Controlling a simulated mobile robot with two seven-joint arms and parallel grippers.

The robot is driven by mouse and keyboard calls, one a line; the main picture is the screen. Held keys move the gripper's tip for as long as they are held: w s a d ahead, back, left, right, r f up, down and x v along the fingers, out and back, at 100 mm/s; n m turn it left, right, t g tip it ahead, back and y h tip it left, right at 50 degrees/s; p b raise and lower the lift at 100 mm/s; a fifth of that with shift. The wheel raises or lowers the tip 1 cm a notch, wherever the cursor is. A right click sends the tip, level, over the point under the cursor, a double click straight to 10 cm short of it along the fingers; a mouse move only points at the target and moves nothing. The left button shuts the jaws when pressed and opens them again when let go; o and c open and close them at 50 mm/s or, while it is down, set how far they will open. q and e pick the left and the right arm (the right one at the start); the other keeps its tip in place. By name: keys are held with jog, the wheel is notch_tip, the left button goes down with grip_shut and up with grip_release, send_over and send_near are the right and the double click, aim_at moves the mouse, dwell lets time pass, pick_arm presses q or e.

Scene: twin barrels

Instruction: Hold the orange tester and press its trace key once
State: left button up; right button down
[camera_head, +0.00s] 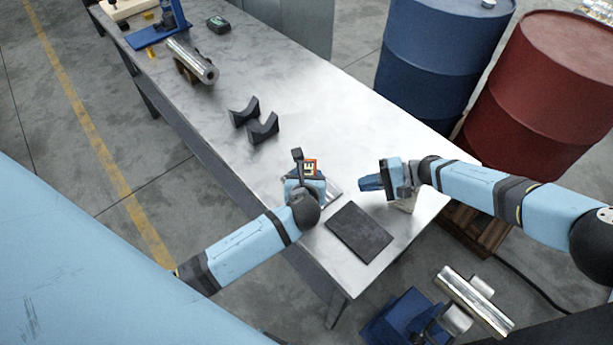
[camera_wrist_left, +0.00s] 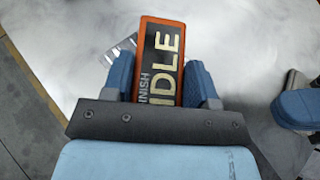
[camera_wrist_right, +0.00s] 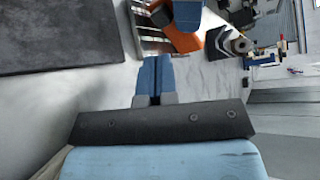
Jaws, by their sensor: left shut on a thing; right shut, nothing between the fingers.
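The orange tester (camera_head: 310,167) is held between the fingers of my left gripper (camera_head: 304,180), above the metal table. In the left wrist view, the tester (camera_wrist_left: 162,62) shows a black face with large "IDLE" lettering and smaller partly covered letters. Its lower end is hidden behind the gripper. The right wrist view shows an orange side of the tester (camera_wrist_right: 182,42) beyond my right fingers. I cannot make out a trace key in any view. My right gripper (camera_head: 370,183) is shut and empty, to the right of the tester and apart from it.
A dark mat (camera_head: 358,232) lies near the table's front corner. Two black cradle blocks (camera_head: 263,128), a metal cylinder (camera_head: 193,60) and a blue fixture (camera_head: 172,20) stand further back. A blue barrel (camera_head: 430,50) and a red barrel (camera_head: 545,80) stand beyond the table's right edge.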

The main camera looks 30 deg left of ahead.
dwell(0.3)
